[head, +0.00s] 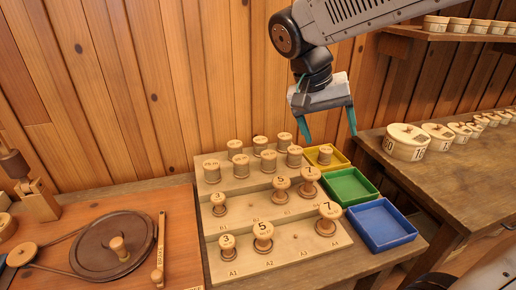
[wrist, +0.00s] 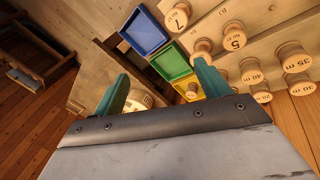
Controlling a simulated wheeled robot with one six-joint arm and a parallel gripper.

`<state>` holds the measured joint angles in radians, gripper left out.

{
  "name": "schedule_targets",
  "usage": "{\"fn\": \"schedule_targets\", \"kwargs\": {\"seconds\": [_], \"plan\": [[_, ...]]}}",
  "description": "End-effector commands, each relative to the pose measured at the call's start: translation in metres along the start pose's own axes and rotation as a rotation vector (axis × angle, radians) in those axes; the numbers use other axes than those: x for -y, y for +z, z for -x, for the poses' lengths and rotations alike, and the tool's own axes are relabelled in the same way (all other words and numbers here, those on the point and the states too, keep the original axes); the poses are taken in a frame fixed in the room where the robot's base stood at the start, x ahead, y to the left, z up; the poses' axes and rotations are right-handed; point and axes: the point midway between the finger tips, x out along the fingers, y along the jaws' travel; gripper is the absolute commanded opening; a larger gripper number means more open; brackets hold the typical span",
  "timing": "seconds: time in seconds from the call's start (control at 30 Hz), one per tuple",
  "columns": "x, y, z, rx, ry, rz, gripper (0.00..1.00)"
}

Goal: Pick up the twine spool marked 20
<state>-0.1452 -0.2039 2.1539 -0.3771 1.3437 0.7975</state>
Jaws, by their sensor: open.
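Several pale twine spools stand in two rows at the back of the stepped wooden rack (head: 330,243); the front left one (head: 212,171) has a label that I cannot read surely. In the wrist view, labels 40 (wrist: 252,76), 30 (wrist: 262,92) and 35 (wrist: 297,62) show on spools. I cannot make out a 20 on any spool. One pale spool (head: 325,154) stands in the yellow tray, its mark unreadable; it also shows in the wrist view (wrist: 192,91). My gripper (head: 329,136) is open and empty, above the right back of the rack and the trays.
A yellow tray (head: 341,160), green tray (head: 350,203) and blue tray (head: 402,233) line the rack's right side. Turned wooden spools marked 3, 5 and 7 (head: 328,210) stand on the lower steps. Round boxes (head: 404,150) sit on the right bench. A wheel device (head: 95,250) is at left.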

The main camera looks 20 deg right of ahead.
Motion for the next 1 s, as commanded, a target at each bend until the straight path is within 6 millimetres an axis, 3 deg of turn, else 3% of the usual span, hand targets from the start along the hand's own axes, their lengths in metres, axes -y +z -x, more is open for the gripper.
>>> {"fn": "schedule_targets", "kwargs": {"seconds": [0.03,0.2,0.37,0.5,0.6,0.73,0.9,1.0], "plan": [[0.017,-0.020,-0.001,-0.013,0.051,-0.049,0.76],[0.074,-0.082,-0.004,-0.120,0.200,-0.266,0.76],[0.141,-0.130,-0.018,-0.276,0.298,-0.468,0.76],[0.205,-0.162,-0.038,-0.445,0.340,-0.638,0.76],[0.248,-0.176,-0.055,-0.566,0.340,-0.744,0.76],[0.291,-0.186,-0.074,-0.692,0.317,-0.848,0.76],[0.319,-0.190,-0.087,-0.781,0.287,-0.921,0.76],[0.320,-0.194,-0.093,-0.797,0.280,-0.935,0.76]]}}
